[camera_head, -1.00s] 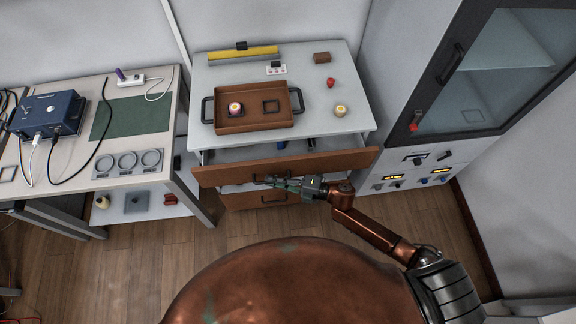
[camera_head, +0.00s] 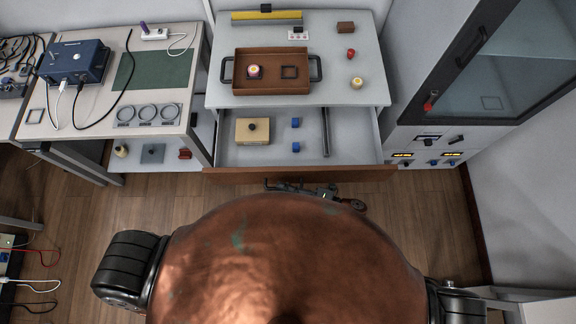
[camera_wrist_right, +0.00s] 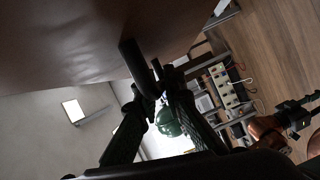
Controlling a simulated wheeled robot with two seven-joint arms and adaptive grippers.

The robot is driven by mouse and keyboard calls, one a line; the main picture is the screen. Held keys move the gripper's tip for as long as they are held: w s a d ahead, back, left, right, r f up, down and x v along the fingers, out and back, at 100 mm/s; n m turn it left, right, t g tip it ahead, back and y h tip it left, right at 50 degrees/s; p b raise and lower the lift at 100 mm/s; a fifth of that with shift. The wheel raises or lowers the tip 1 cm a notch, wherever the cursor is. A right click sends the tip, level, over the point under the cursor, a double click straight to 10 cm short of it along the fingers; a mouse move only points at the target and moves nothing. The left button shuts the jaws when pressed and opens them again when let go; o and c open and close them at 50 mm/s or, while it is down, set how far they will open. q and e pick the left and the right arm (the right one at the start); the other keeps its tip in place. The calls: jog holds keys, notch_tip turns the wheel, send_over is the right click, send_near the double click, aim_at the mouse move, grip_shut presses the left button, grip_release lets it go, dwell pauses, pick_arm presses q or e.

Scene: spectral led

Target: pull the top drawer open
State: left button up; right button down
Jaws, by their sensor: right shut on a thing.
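The top drawer (camera_head: 300,176) is pulled well out of the white cabinet, and its inside shows in the head view. Its brown front also fills the upper left of the right wrist view (camera_wrist_right: 70,40). My right gripper (camera_head: 283,187) is at the front of the drawer, near its middle, partly hidden by my body. In the right wrist view its fingers (camera_wrist_right: 160,82) are closed on the dark drawer handle (camera_wrist_right: 134,62). My left gripper is not seen in the head view.
The drawer holds a beige box (camera_head: 253,131), small blue items (camera_head: 296,122) and a dark bar (camera_head: 326,132). A brown tray (camera_head: 271,87) stands on the cabinet top. A workbench (camera_head: 104,133) is at the left and a glass-door cabinet (camera_head: 436,138) at the right.

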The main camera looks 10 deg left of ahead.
jog(key=shift+s, duration=0.1)
jog(key=c, duration=2)
grip_release()
jog(key=shift+d, duration=0.25)
jog(key=v, duration=1.1)
jog(key=shift+d, duration=0.25)
